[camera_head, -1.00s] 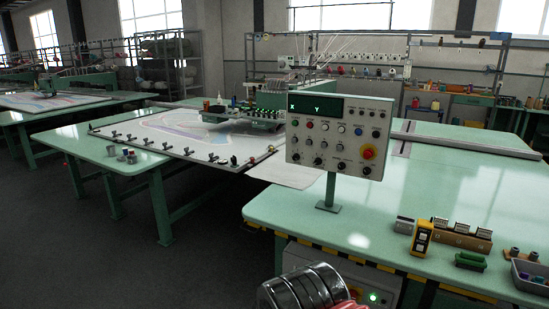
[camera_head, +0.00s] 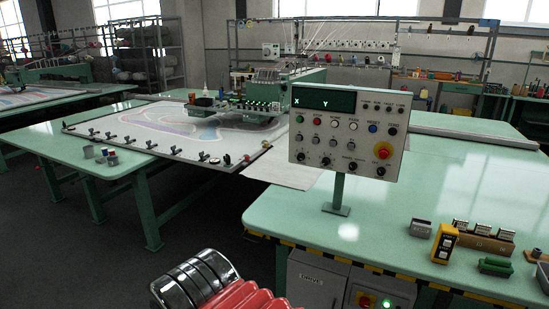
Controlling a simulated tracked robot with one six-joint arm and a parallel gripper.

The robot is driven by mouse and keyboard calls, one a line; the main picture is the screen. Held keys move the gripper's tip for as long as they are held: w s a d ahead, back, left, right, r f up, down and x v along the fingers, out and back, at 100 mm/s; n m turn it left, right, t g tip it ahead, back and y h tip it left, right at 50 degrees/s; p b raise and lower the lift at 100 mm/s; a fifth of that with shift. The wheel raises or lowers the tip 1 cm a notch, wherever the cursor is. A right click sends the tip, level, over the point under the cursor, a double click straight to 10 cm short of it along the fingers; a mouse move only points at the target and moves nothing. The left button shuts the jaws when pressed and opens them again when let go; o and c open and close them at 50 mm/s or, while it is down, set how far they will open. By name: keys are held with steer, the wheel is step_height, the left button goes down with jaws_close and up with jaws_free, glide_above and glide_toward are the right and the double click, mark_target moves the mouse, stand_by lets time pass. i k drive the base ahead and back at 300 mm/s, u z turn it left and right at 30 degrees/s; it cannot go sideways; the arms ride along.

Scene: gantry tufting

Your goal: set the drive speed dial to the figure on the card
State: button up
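The control panel (camera_head: 345,110) stands on a post on the green table, with a dark display reading X and Y. Its face has rows of coloured buttons and several small dark knobs (camera_head: 326,162) along the lower part. The labels are too small to read, so I cannot tell which knob is the drive speed dial. I cannot make out a card with a figure. My gripper is not in view. A ribbed black-and-red part, probably of my arm, shows at the bottom.
The green table (camera_head: 450,210) has a black-and-yellow front edge. A yellow device (camera_head: 444,243), a wooden block with counters (camera_head: 477,238) and a green block (camera_head: 495,267) lie at its right. A grey cabinet (camera_head: 318,280) stands below. The tufting frame (camera_head: 165,150) is at left.

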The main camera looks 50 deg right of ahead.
mark_target(301, 156)
steer(key=z, duration=0.05)
steer(key=i, duration=1.45)
steer(key=z, duration=0.9)
steer(key=i, duration=0.85)
steer(key=z, duration=0.5)
